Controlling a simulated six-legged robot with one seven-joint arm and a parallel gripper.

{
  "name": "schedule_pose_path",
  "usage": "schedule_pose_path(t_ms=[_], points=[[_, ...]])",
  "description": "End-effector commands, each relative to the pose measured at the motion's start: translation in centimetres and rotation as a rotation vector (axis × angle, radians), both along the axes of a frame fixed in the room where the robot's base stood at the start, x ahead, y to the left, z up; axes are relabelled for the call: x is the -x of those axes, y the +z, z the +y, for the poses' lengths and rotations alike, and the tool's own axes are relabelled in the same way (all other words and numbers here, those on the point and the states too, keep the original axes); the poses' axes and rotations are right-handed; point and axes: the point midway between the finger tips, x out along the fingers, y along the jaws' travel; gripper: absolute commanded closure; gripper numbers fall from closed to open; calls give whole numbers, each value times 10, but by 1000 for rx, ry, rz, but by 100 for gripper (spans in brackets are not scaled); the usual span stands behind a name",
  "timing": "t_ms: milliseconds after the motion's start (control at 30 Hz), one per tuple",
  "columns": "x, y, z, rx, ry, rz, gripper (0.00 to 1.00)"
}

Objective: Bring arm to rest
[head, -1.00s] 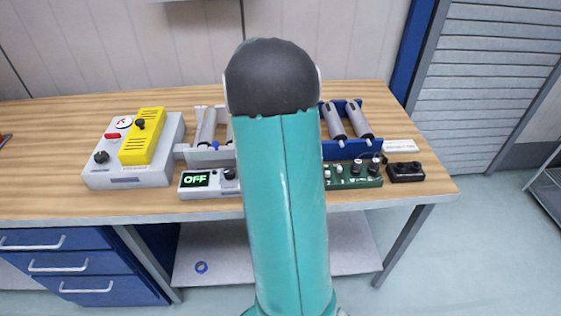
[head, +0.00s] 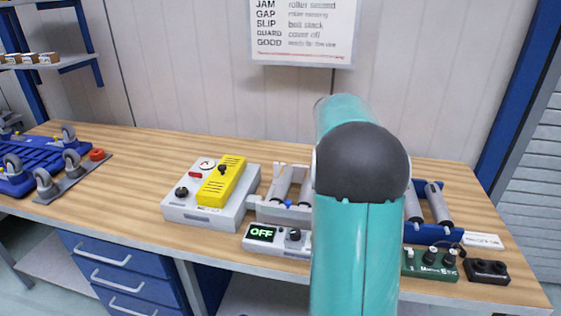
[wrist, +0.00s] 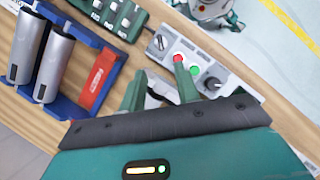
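My arm (head: 355,250) rises in teal in front of the bench in the head view, with a dark rounded joint cap and a further link behind it. My gripper is hidden in the head view. In the wrist view my gripper (wrist: 163,88) shows two green fingers spread apart, with nothing clearly held between them. They point toward a grey control box (wrist: 215,68) with red and green buttons and knobs. I cannot tell how far above it they are.
The wooden bench (head: 130,165) bears a grey box with a yellow cover (head: 222,180), an OFF display box (head: 275,242), a blue roller frame (head: 420,233), a green board (head: 430,263) and a black box (head: 487,271). Casters stand at left. A sign (head: 303,30) hangs behind.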

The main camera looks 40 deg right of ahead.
Motion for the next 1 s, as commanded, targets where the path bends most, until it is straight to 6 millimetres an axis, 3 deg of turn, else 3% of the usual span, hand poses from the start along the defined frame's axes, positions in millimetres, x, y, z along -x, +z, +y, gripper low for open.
schedule_pose_path(t_ms=[233, 367, 667, 1000], points=[[-1, 2, 4, 4, 2, -7, 68], [-7, 14, 29, 29, 16, -55, 68], [-9, 52, 147, 115, 55, -298, 68], [29, 61, 273, 119, 71, -599, 68]])
